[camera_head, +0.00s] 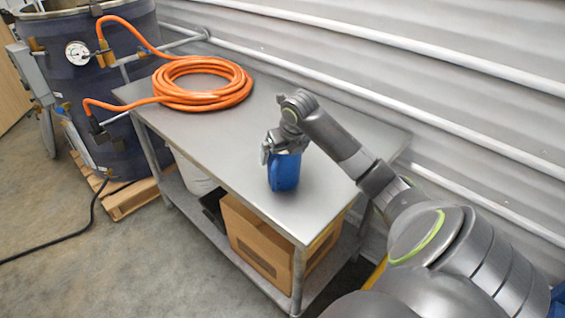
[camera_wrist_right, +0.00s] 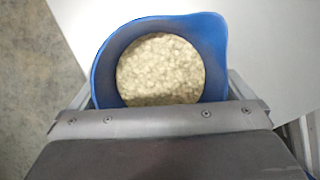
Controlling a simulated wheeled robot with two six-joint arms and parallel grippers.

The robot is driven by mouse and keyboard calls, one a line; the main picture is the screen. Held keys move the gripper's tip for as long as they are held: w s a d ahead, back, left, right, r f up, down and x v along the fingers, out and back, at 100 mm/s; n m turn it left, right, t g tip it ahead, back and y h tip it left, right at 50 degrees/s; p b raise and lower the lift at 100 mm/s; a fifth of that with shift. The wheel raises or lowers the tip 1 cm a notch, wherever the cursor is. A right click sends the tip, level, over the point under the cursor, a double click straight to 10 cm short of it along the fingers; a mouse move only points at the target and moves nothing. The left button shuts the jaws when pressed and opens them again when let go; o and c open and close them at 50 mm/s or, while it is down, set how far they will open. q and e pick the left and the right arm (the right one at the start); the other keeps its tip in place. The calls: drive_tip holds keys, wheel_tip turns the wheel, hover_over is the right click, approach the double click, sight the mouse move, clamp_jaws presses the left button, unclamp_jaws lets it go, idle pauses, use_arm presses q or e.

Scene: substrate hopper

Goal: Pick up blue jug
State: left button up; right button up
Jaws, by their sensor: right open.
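The blue jug (camera_head: 284,173) stands upright on the metal table (camera_head: 225,135), near its front edge. In the right wrist view the jug (camera_wrist_right: 104,75) is seen from above, with pale granular material inside and its spout at the upper right. My right gripper (camera_head: 283,150) is at the top of the jug, reaching in from the right. In the wrist view its fingers (camera_wrist_right: 162,100) show on both sides of the jug, which sits between them. The gripper is open. Its near side hides part of the jug. My left gripper is not in view.
A coiled orange hose (camera_head: 203,83) lies at the table's back left and runs to a dark drum (camera_head: 85,90) with a gauge. A cardboard box (camera_head: 262,238) and a white bucket (camera_head: 197,176) sit on the lower shelf. A ribbed wall (camera_head: 440,90) stands behind the table.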

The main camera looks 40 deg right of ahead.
drive_tip(key=shift+f, duration=0.1)
drive_tip(key=shift+c, duration=0.3)
drive_tip(key=shift+w, duration=0.1)
drive_tip(key=c, duration=1.1)
drive_tip(key=shift+o, duration=0.2)
wheel_tip(320, 180, up, 10)
drive_tip(key=b, duration=0.1)
drive_tip(key=shift+b, duration=0.4)
